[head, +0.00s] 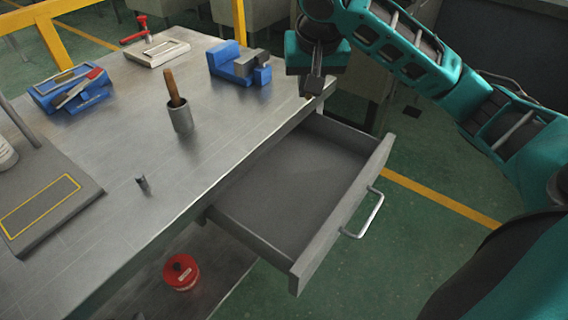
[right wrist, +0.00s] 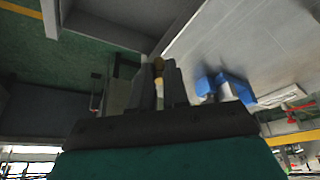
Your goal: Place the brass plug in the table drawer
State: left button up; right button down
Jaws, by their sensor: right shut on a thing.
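The table drawer (head: 300,180) is pulled open at the table's right side, and its grey floor looks bare. Its silver handle (head: 368,214) is on the front panel, and the drawer also shows at the upper left of the right wrist view (right wrist: 122,18). My right gripper (head: 314,88) points down by the table's far right corner, beyond the drawer. In the right wrist view, its fingers (right wrist: 159,82) are shut on the small brass plug (right wrist: 158,66). The plug cannot be made out in the head view. My left gripper is not in view.
On the metal table (head: 120,130) stand a blue vise (head: 240,64), a grey cup with a wooden-handled tool (head: 180,115), a blue fixture (head: 72,90) and a pale mould block (head: 157,51). A red tin (head: 181,272) sits on the lower shelf. The space above the drawer is clear.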

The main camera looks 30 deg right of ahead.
jog(key=b, duration=0.4)
send_over(303, 163)
jog(key=s, duration=0.1)
jog(key=f, duration=1.2)
jog(key=shift+s+a+f, duration=0.1)
jog(key=shift+s+a, duration=0.1)
jog(key=shift+a, duration=0.05)
notch_tip(303, 163, down, 5)
jog(key=shift+f+b, duration=0.2)
jog(key=shift+b, duration=0.5)
jog(key=shift+f, duration=0.4)
jog(key=shift+f, duration=0.1)
jog(key=c, duration=1.1)
grip_release()
